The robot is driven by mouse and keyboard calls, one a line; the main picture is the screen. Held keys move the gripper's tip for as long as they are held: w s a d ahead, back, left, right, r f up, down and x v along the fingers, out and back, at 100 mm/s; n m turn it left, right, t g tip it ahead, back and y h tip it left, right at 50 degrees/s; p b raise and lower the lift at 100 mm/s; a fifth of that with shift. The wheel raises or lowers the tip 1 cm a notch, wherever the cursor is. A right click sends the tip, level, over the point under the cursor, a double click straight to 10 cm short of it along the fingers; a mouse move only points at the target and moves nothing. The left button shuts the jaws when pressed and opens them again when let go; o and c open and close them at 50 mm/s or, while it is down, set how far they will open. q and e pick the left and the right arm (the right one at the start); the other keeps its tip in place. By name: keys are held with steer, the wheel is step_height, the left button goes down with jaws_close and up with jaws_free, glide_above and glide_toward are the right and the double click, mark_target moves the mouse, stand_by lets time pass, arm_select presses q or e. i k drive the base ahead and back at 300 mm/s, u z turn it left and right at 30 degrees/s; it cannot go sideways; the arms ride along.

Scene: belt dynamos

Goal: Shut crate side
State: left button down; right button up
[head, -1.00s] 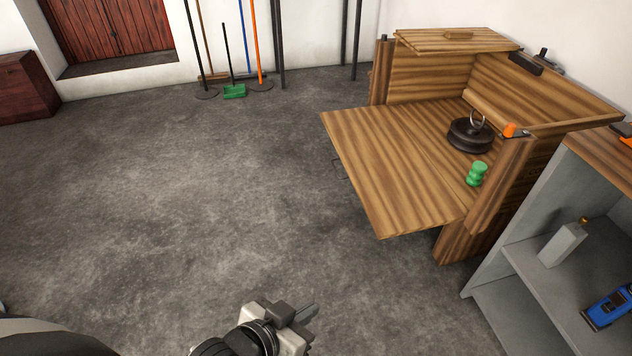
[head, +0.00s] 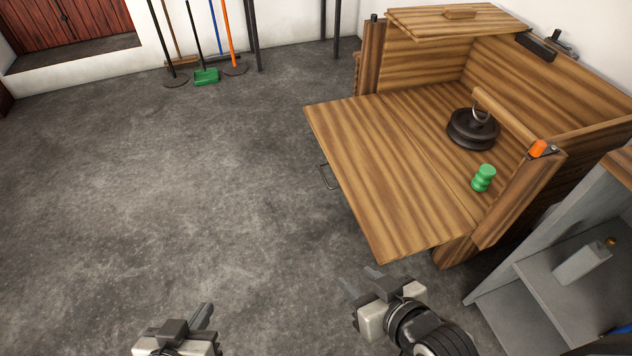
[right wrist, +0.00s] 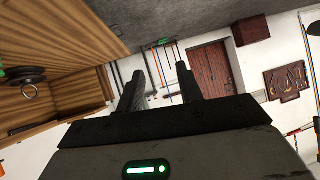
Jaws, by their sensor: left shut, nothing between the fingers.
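The wooden crate (head: 550,75) stands at the right in the head view, its front opening uncovered. Its side panel (head: 385,185) is folded down, sticking out roughly level toward the left. A thin wire handle (head: 326,177) shows at the panel's left edge. My left gripper (head: 202,318) is shut and empty over the floor at the bottom, left of and apart from the panel. My right gripper (head: 361,284) is open and empty, just below the panel's near corner in the picture. Its parted fingers also show in the right wrist view (right wrist: 170,85), with nothing between them.
A dark round weight with a ring (head: 473,128) and a green object (head: 483,178) sit inside the crate. A grey shelf (head: 530,270) stands close at the right. Tools (head: 205,76) lean on the back wall. The floor (head: 200,190) at left is clear.

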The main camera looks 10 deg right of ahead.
mark_target(401, 204)
steer(key=z, duration=0.55)
steer(key=i, duration=0.8)
steer(key=z, duration=0.9)
